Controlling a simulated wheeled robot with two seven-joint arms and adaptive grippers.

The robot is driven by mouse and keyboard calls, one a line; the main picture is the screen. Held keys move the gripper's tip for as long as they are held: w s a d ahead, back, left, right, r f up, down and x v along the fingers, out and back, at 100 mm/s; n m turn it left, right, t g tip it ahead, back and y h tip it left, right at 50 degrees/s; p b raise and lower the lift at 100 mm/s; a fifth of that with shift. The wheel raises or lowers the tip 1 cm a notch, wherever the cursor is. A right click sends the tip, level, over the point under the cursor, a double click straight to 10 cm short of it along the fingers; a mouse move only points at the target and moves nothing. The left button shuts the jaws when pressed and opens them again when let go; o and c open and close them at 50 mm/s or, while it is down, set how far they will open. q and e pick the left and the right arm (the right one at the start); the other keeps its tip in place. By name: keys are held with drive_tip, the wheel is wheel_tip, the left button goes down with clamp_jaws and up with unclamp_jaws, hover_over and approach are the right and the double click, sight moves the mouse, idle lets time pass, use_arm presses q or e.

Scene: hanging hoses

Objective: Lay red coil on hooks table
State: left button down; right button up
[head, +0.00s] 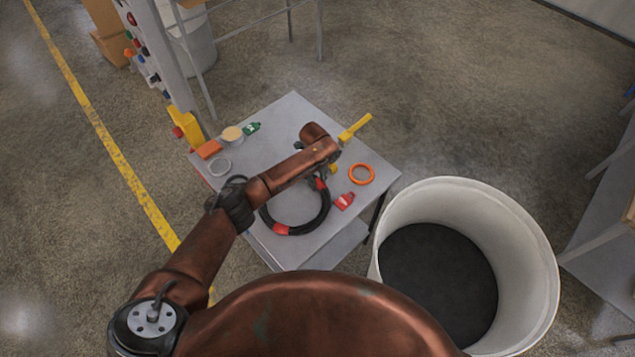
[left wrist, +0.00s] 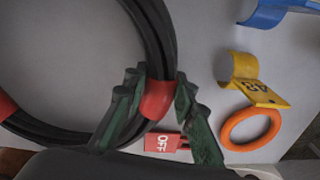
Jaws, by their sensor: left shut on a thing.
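The red coil (head: 325,212) is a black hose ring with red bands, over the grey table (head: 295,120). It lies flat over the table's near part; I cannot tell whether it touches the top. It fills the left of the left wrist view (left wrist: 152,30). My left gripper (head: 324,179) is at the coil's far right side, partly hidden by my arm in the head view. In the left wrist view its green-lined fingers (left wrist: 160,88) are shut on the coil at a red band. My right gripper is not in view.
An orange ring (head: 361,174), a red "OFF" tag (head: 345,200) and a yellow numbered clip (left wrist: 240,72) are close by. A large white bin (head: 538,270) stands at right.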

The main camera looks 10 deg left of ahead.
use_arm(q)
drive_tip(key=shift+s+f, duration=0.1)
drive_tip(key=shift+f, duration=0.05)
drive_tip(key=c, duration=1.5)
unclamp_jaws()
drive_tip(key=shift+f, duration=0.1)
drive_tip(key=r+p, duration=0.2)
drive_tip(key=r, duration=0.4)
drive_tip(key=r+p, duration=0.2)
drive_tip(key=r, duration=0.4)
drive_tip(key=r+p, duration=0.2)
drive_tip(key=r, duration=0.5)
drive_tip(key=shift+a+p, duration=0.3)
drive_tip(key=shift+p, duration=0.05)
